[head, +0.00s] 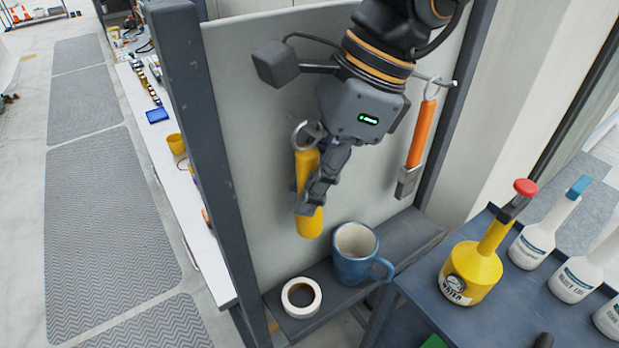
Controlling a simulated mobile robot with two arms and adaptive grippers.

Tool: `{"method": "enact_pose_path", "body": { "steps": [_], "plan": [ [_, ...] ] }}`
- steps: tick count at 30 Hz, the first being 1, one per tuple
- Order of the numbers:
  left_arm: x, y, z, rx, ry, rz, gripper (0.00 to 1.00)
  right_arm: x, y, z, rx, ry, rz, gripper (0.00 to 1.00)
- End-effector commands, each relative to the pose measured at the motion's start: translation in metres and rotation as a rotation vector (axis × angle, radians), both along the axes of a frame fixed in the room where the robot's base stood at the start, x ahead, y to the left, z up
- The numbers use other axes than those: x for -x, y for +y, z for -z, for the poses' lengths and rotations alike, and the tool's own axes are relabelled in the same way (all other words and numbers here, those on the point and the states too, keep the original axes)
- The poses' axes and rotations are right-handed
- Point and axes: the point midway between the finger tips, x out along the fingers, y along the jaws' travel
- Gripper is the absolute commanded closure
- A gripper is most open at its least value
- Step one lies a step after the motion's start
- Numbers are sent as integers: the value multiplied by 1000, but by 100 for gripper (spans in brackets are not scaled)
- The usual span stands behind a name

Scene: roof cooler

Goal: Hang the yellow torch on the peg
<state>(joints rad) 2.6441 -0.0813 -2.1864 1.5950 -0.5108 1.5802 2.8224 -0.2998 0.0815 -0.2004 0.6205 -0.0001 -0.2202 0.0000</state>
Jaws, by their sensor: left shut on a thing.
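The yellow torch (309,225) hangs upright in my left gripper (312,200), in front of the grey board. My left gripper is shut on the torch's body, and its fingers cover part of it. A metal ring (308,134) is at the torch's top end. A pale peg (446,83) sticks out at the board's right side, with an orange-handled brush (420,135) hanging by a ring there. I see no bare peg; the arm and gripper hide part of the board. My right gripper is not in view.
A blue mug (355,255) and a white tape roll (301,297) stand on the ledge below the torch. A yellow bottle (471,270) and several white bottles stand on the dark table at right. Dark posts (190,100) frame the grey board (235,95).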

Motion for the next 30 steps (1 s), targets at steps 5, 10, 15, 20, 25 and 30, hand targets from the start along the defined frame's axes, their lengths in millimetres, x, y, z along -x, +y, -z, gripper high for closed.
{"method": "enact_pose_path", "body": {
  "steps": [5,10,15,20,25,30],
  "plan": [
    [0,0,0,0,0,0,70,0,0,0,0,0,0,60],
    [0,0,0,0,-1,-1,51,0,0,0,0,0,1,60],
    [0,0,0,0,-1,-1,51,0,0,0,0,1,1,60],
    [-1,-1,-3,1,-3,-1,51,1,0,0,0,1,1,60],
    [-2,-10,-24,3,-5,-1,51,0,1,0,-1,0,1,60],
    [-4,-25,-58,3,-4,0,51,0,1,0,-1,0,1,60]
  ]
}}
